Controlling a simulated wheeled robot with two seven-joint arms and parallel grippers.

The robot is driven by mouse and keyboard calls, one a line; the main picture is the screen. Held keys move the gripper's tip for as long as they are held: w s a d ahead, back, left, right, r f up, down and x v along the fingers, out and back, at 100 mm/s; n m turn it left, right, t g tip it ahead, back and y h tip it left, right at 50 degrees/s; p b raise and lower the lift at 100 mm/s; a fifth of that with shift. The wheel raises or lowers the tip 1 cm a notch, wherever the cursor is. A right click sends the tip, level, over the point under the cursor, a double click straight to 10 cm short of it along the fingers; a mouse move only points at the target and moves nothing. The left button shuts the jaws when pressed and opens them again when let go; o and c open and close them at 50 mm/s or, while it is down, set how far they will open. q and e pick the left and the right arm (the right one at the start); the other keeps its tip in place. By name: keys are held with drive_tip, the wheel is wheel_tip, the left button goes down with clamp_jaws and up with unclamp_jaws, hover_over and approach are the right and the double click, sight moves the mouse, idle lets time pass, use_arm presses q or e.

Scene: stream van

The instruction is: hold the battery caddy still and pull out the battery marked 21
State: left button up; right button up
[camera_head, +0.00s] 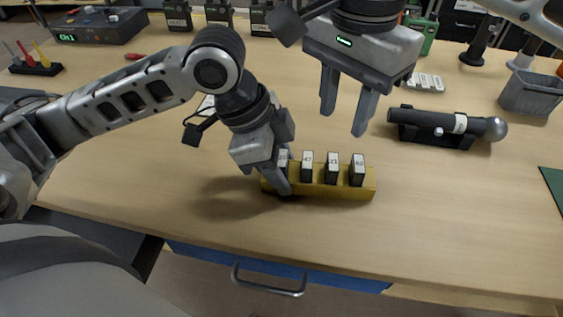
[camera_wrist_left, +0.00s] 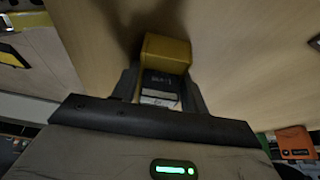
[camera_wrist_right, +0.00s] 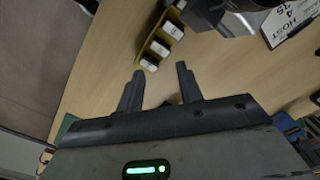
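The yellow battery caddy (camera_head: 335,190) sits on the wooden table and holds several upright dark batteries with white numbered labels. The label on one middle battery (camera_head: 332,167) looks like it may be 21, but is too small to read surely. My left gripper (camera_head: 268,180) is at the caddy's left end, partly hiding the leftmost battery. In the left wrist view its fingers press close on both sides of the caddy (camera_wrist_left: 167,48). My right gripper (camera_head: 347,108) is open and empty, above and behind the caddy. The caddy also shows in the right wrist view (camera_wrist_right: 172,22).
A grey bin (camera_head: 530,94) stands at the far right. Radios (camera_head: 178,15) line the back.

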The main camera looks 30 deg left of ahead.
sight(334, 161)
drive_tip(key=shift+c, duration=1.2)
wheel_tip(334, 161, down, 9)
drive_tip(key=n, duration=0.8)
drive_tip(key=shift+n, duration=0.3)
clamp_jaws()
